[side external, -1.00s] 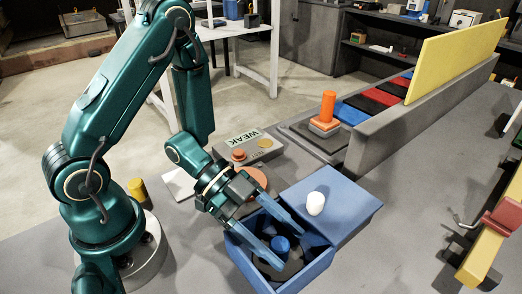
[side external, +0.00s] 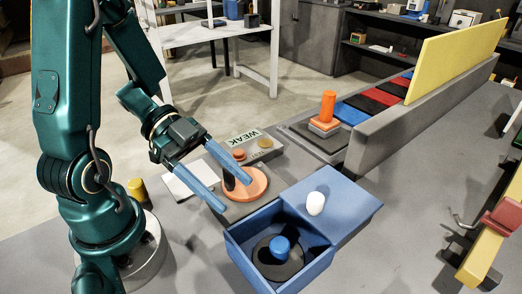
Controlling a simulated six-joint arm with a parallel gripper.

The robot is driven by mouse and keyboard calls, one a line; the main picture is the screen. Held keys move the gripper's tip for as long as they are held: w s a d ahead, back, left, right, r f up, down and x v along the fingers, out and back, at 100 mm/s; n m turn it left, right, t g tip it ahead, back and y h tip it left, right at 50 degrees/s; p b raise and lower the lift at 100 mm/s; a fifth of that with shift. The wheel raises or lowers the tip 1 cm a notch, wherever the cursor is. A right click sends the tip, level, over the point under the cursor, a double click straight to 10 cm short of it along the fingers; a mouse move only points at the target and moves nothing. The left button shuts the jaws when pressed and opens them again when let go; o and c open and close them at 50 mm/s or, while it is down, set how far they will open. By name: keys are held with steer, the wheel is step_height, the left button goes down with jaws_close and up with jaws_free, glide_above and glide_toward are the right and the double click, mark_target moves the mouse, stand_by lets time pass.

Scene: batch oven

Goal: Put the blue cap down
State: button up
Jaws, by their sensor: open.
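The blue cap (side external: 280,247) stands upright on a dark round disc (side external: 278,269) inside the open part of the blue box (side external: 239,260). My gripper (side external: 233,193) is open and empty. Its two blue fingers are apart, up and to the left of the box, in front of the orange round plate (side external: 258,182). Nothing is between the fingers and the cap is clear of them.
A white knob (side external: 315,204) stands on the box's blue lid (side external: 345,212). A grey panel marked WEAK (side external: 244,140) lies behind. An orange handle (side external: 327,105) stands near the long grey-walled rack (side external: 420,115). A yellow cylinder (side external: 137,189) is beside my base.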

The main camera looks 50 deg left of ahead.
steer(key=w+a+t+y, duration=0.1)
steer(key=w+y, duration=0.1)
steer(key=w, duration=0.1)
steer(key=w+a+n+t+y, duration=0.1)
steer(key=w+a+t+y, duration=0.1)
steer(key=w, duration=0.1)
steer(key=w+a+r+n+t+y, duration=0.1)
steer(key=w+a+t+y, duration=0.1)
steer(key=w, duration=0.1)
steer(key=shift+w, duration=0.1)
steer(key=s+a+r+n+y, duration=0.2)
steer(key=a+r+n+y, duration=0.4)
steer(key=n+y, duration=0.35)
steer(key=s+d+f+n+g+h, duration=0.1)
steer(key=s+d+n+g+h, duration=0.1)
steer(key=s+d, duration=0.6)
steer(key=shift+s+d+g+h, duration=0.2)
steer(key=shift+s+g+h, duration=0.55)
steer(key=shift+g+h, duration=0.25)
